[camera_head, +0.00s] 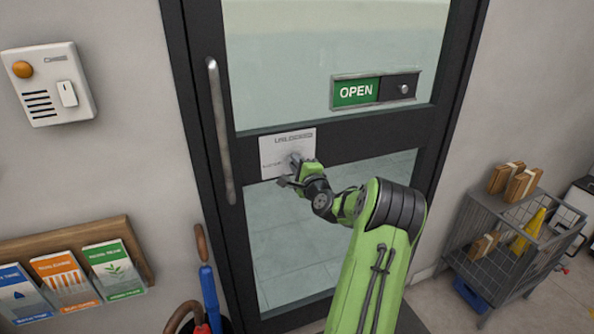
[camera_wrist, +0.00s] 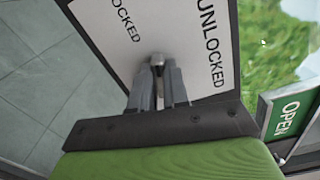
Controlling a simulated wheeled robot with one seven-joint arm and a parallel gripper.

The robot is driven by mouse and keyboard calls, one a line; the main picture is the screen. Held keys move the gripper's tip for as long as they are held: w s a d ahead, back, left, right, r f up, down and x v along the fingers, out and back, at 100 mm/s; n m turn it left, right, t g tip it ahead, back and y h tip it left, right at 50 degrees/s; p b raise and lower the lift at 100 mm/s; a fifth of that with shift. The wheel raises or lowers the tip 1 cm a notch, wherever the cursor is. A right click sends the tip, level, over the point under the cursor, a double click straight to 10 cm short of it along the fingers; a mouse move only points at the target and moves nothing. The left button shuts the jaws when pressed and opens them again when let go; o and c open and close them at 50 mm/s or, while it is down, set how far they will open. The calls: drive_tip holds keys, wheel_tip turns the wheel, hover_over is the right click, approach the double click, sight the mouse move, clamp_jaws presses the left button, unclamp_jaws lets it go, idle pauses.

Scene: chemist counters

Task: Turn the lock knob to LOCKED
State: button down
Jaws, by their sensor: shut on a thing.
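The lock knob (camera_wrist: 157,60) is a small grey metal knob on a white plate (camera_wrist: 178,32) fixed to the glass door. The plate also shows in the head view (camera_head: 272,160). It carries an UNLOCKED label along one edge and a LOCKED label along another. My gripper (camera_wrist: 159,78) is shut on the knob, one finger on each side of it. In the head view my gripper (camera_head: 293,172) reaches the right part of the plate and mostly hides the knob. I cannot tell exactly which label the knob points to.
A long vertical door handle (camera_head: 221,130) stands left of the plate. An OPEN sign with a slider (camera_head: 375,91) hangs above right. An intercom box (camera_head: 48,84) and a leaflet rack (camera_head: 140,250) are on the left wall. A wire cart (camera_head: 490,260) stands at right.

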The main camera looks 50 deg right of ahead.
drive_tip(key=shift+f+n+b, duration=0.1)
drive_tip(key=shift+n+b, duration=0.8)
drive_tip(key=shift+n, duration=0.3)
drive_tip(key=c, duration=1.1)
unclamp_jaws()
drive_tip(key=b+v, duration=0.1)
drive_tip(key=v, duration=1.4)
drive_tip(key=shift+s+a+b, duration=0.25)
drive_tip(key=shift+s+b, duration=0.05)
drive_tip(key=shift+b, duration=0.1)
